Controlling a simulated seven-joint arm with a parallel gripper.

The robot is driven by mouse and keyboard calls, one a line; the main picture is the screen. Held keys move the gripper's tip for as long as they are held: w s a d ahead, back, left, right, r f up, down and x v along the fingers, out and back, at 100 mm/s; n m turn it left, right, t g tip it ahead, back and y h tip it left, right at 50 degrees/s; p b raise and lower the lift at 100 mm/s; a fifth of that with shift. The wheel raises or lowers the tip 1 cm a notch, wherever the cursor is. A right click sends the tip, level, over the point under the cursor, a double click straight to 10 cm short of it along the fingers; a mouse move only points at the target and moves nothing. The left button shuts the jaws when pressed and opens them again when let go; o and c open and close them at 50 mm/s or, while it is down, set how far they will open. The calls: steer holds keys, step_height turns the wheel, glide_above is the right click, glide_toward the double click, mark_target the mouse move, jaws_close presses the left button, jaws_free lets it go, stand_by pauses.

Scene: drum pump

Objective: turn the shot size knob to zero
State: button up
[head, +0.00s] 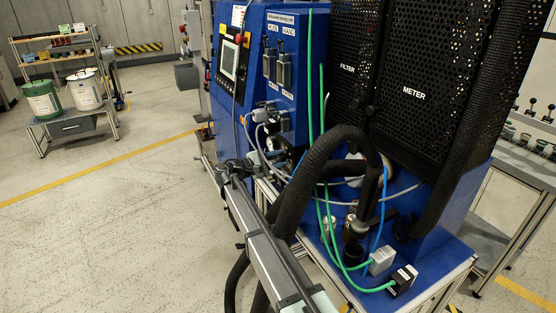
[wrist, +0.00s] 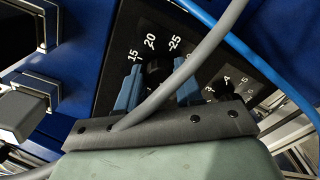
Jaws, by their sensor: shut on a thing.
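In the wrist view, my gripper (wrist: 157,84) has its two blue fingers on either side of a black knob (wrist: 154,72) and is shut on it. The knob sits on a black dial plate (wrist: 118,48) with white marks, of which 15, 20 and 25 are readable. The zero mark and the knob's pointer are hidden or too dark to tell. A grey cable crosses in front of the knob. In the head view, the gripper is at the blue machine's front, partly hidden, and the knob cannot be made out.
A second, smaller dial (wrist: 228,90) with 3, 4 and 5 is right of the fingers. The grey cable (wrist: 197,62) and a blue hose (wrist: 240,50) run close by. Thick black hoses (head: 300,180) hang beside my arm. The floor (head: 110,220) at left is clear.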

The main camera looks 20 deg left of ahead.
steer(key=shift+n, duration=0.7)
steer(key=o, duration=1)
steer(key=v, duration=1.4)
steer(key=shift+w, duration=0.1)
